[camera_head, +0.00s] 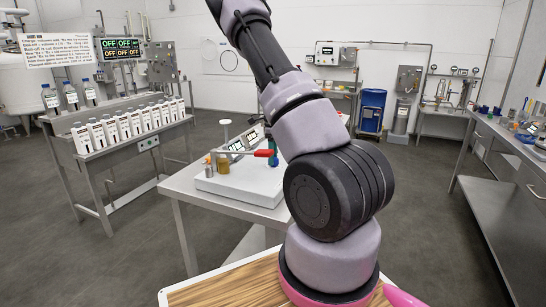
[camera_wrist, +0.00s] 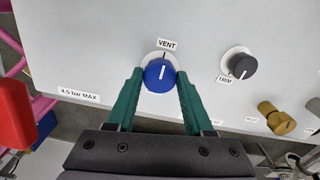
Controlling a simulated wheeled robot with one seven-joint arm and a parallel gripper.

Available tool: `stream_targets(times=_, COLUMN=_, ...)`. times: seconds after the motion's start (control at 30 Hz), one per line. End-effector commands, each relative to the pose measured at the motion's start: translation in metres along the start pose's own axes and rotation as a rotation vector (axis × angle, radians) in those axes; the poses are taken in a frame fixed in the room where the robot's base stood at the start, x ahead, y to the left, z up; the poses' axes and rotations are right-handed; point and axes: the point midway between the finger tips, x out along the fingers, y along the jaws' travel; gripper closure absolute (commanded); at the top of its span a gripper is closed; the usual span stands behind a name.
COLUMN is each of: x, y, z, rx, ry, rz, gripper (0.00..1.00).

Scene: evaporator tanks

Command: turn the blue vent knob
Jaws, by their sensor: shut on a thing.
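The blue vent knob (camera_wrist: 159,76) sits on a pale panel under a "VENT" label in the wrist view. A white line on its face points nearly straight up in the picture. My gripper (camera_wrist: 160,84) has its two green fingers on the left and right sides of the knob, shut on it.
In the wrist view a black trim knob (camera_wrist: 241,66) and a brass fitting (camera_wrist: 275,117) are right of the vent knob. A red part (camera_wrist: 14,112) is at the left edge. In the head view a steel table (camera_head: 184,184) carries the white panel box (camera_head: 240,180).

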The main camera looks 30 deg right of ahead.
Motion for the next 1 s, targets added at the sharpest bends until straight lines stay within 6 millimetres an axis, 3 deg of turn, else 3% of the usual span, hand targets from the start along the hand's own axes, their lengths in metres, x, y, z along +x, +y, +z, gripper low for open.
stream_targets(times=0.33, x=-0.001, y=-0.001, z=0.0, rx=0.001, ry=-0.001, rz=-0.003, gripper=1.0)
stream_targets(times=0.37, x=-0.001, y=-0.001, z=0.0, rx=0.001, ry=-0.001, rz=-0.003, gripper=0.37)
stream_targets(times=0.4, x=-0.001, y=-0.001, z=0.0, rx=0.001, ry=-0.001, rz=-0.003, gripper=0.21)
stream_targets(times=0.43, x=-0.001, y=-0.001, z=0.0, rx=0.001, ry=-0.001, rz=-0.003, gripper=0.18)
stream_targets(times=0.77, x=-0.002, y=-0.001, z=0.0, rx=0.001, ry=-0.001, rz=-0.002, gripper=0.18)
stream_targets(times=1.0, x=-0.037, y=-0.001, z=0.001, rx=0.001, ry=-0.004, rz=-0.004, gripper=0.18)
